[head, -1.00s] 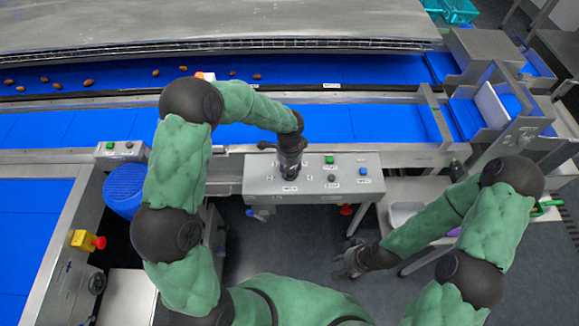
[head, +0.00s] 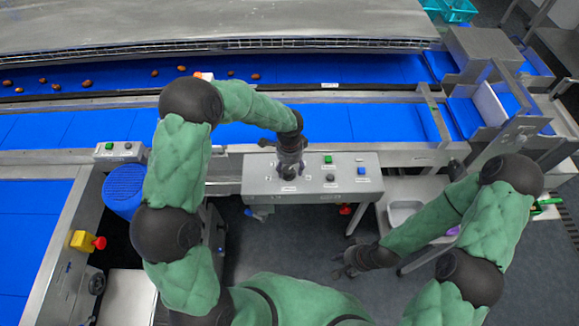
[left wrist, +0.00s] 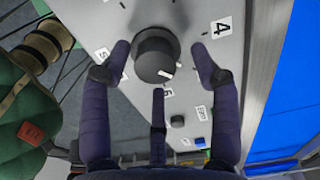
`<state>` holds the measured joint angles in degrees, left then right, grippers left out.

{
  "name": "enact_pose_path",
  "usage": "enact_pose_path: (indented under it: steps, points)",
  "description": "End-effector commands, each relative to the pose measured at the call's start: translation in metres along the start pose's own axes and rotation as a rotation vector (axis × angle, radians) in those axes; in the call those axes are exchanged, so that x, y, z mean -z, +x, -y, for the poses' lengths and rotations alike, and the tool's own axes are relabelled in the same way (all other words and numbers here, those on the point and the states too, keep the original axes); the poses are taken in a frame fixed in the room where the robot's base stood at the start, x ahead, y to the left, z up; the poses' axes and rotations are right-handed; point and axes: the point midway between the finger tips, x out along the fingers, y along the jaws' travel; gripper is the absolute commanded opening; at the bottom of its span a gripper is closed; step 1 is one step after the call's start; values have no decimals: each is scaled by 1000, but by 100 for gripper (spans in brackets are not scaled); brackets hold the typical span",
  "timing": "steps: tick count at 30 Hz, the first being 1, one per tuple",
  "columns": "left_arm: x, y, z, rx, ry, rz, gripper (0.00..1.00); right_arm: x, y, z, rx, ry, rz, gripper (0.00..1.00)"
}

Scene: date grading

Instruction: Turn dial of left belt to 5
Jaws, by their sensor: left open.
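The control box (head: 312,195) stands in front of the near blue belt. Its dark round dial (left wrist: 155,52) shows in the left wrist view, with a white mark on the side facing the lower right. A label 4 (left wrist: 220,27) lies to its upper right and a label 5 (left wrist: 101,53) to its left. My left gripper (head: 290,168) is over the box's left part. In the left wrist view its open fingers (left wrist: 163,70) stand on both sides of the dial; contact cannot be told. My right gripper (head: 347,262) hangs low, away from the box; its fingers are too small to judge.
A green button (head: 328,160), a black knob (head: 330,178) and a blue button (head: 362,171) sit right of my left gripper on the box. A red emergency button (head: 99,243) is at the left. Several dates lie on the far belt.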

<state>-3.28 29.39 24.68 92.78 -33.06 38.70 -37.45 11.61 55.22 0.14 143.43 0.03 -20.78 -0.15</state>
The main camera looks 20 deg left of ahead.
Motion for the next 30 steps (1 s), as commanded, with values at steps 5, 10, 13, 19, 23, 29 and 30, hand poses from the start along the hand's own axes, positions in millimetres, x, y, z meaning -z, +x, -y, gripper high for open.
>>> enact_pose_path:
  steps: [5,10,13,19,23,29,30]
  points:
    - [-1,-1,-1,-2,0,2,62,0,0,0,0,0,0,40]
    - [0,-20,0,1,1,1,62,0,0,0,0,0,0,40]
    - [0,-39,0,2,0,1,62,0,0,0,0,0,0,40]
    - [1,-79,0,2,0,-1,62,0,0,0,0,0,0,40]
    - [1,-99,0,1,1,0,62,0,0,0,0,0,0,40]
    - [1,-117,0,0,1,0,62,0,0,0,0,0,0,40]
    - [1,-118,0,-1,1,0,62,0,0,0,0,0,0,40]
